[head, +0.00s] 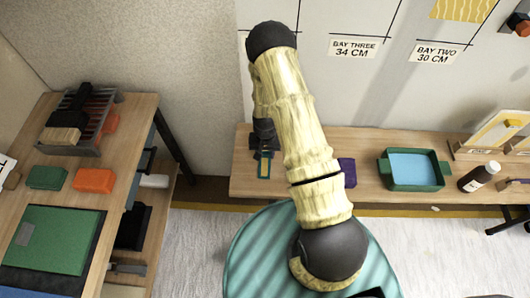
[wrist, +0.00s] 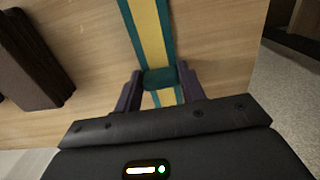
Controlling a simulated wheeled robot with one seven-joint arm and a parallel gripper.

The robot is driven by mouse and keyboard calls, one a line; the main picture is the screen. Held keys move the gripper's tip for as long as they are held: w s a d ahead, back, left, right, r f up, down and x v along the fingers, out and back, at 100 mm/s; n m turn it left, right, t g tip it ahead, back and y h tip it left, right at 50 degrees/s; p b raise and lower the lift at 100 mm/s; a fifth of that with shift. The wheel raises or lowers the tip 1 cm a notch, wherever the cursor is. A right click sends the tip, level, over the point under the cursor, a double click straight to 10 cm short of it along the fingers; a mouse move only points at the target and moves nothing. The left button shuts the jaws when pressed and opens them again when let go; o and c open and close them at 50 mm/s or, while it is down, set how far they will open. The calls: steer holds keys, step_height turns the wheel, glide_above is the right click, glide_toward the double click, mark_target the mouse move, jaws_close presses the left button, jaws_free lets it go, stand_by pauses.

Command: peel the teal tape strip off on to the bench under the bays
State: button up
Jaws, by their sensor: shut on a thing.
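The teal tape strip, teal-edged with a yellow middle, runs up from my gripper in the wrist view (wrist: 147,30). Its free length is over the bare wooden bench (wrist: 210,40). My gripper (wrist: 160,82) is shut on the teal end of the strip, with one dark finger on each side. In the head view the strip (head: 263,168) shows as a small teal-edged piece below my gripper (head: 265,145), over the left end of the bench (head: 325,191). I cannot tell whether the strip touches the wood. My arm hides part of the bench and wall.
A dark brown block (wrist: 32,60) lies left of the strip in the wrist view. On the bench are a purple block (head: 347,172), a green tray (head: 384,170) and a dark bottle (head: 480,177). Bay labels (head: 352,48) are on the wall. A side table (head: 115,175) stands left.

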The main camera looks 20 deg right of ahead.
steer(key=o, duration=1)
steer(key=shift+o, duration=0.2)
step_height(320, 180, up, 17)
steer(key=shift+r+p, duration=0.2)
steer(key=shift+p, duration=0.2)
steer(key=shift+r, duration=0.1)
steer(key=s+r+n+t+p, duration=0.1)
steer(key=s+r+p, duration=0.4)
steer(key=r, duration=0.8)
steer(key=s+r+n+t+p, duration=0.1)
steer(key=s+r+n+p, duration=0.1)
steer(key=s+r+p, duration=0.3)
steer(key=s+r, duration=0.4)
steer(key=r, duration=0.5)
steer(key=shift+n+t, duration=0.3)
